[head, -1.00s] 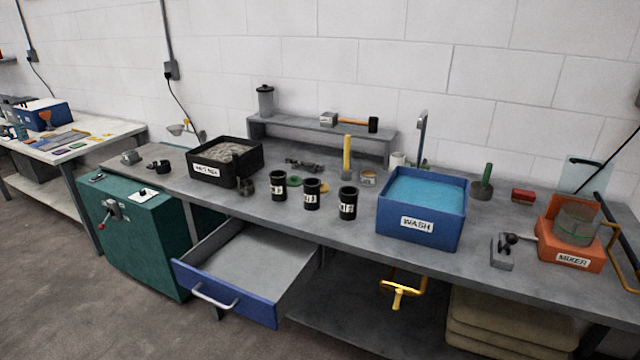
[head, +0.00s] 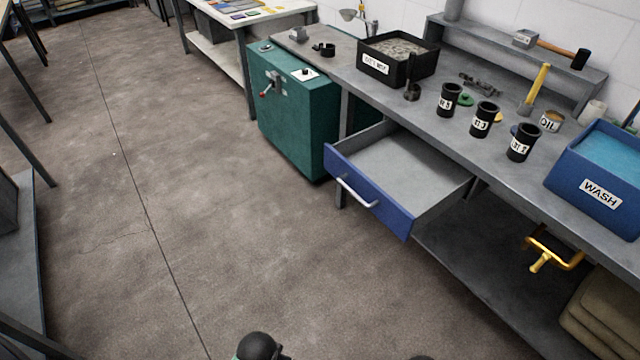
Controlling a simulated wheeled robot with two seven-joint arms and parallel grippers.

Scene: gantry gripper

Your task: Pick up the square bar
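I cannot make out a square bar for certain in the head view. Some small dark metal pieces (head: 481,86) lie on the grey workbench (head: 440,108) behind the black cups, too small to tell their shape. Neither of my grippers shows. Only dark rounded parts, probably of my own arms, show at the bottom edge.
A blue-fronted drawer (head: 366,192) stands open below the bench, its visible floor bare. A green cabinet (head: 290,110) is left of it. A black bin (head: 397,60), several black cups (head: 448,100) and a blue WASH tub (head: 598,190) stand on the bench.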

